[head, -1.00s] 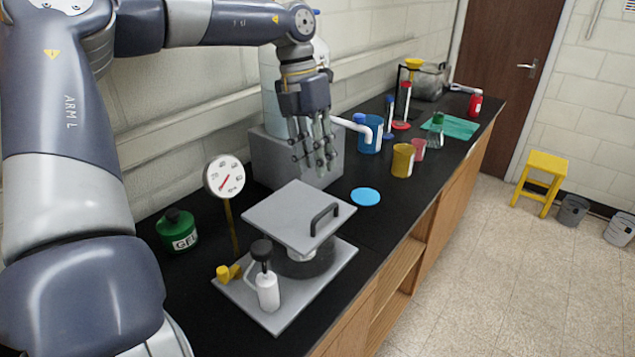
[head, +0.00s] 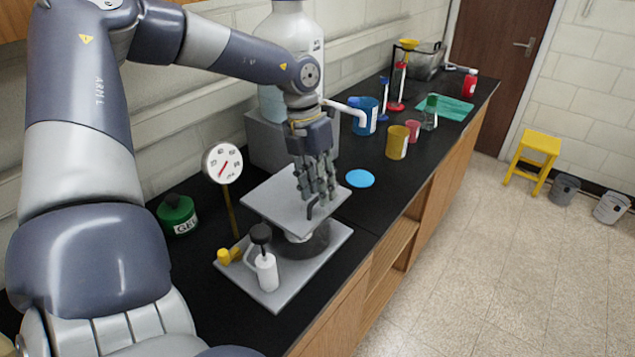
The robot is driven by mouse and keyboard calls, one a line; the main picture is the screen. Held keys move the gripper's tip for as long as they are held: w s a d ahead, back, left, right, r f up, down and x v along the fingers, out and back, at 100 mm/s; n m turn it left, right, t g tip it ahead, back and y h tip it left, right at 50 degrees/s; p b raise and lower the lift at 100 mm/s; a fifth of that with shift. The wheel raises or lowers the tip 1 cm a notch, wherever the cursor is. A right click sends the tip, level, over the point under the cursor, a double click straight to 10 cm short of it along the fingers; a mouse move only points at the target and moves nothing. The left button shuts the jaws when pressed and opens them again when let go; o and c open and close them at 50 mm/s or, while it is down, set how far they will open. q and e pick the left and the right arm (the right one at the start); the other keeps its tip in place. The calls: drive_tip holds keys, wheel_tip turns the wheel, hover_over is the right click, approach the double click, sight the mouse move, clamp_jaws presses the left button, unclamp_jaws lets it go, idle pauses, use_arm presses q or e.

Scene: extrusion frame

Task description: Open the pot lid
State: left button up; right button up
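The pot is a dark round body (head: 306,243) under a flat grey square lid (head: 270,203), standing on a grey base plate (head: 325,255). My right gripper is not in view.
A white pump bottle with a black top (head: 265,265), a yellow knob (head: 228,256) and a dial gauge on a post (head: 222,162) stand close to the pot. A green jar (head: 177,215) is at the left. A blue disc (head: 360,178) lies behind. Cups and a tank stand farther back.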

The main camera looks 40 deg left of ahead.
use_arm(q)
drive_tip(key=shift+w+a, duration=0.1)
clamp_jaws()
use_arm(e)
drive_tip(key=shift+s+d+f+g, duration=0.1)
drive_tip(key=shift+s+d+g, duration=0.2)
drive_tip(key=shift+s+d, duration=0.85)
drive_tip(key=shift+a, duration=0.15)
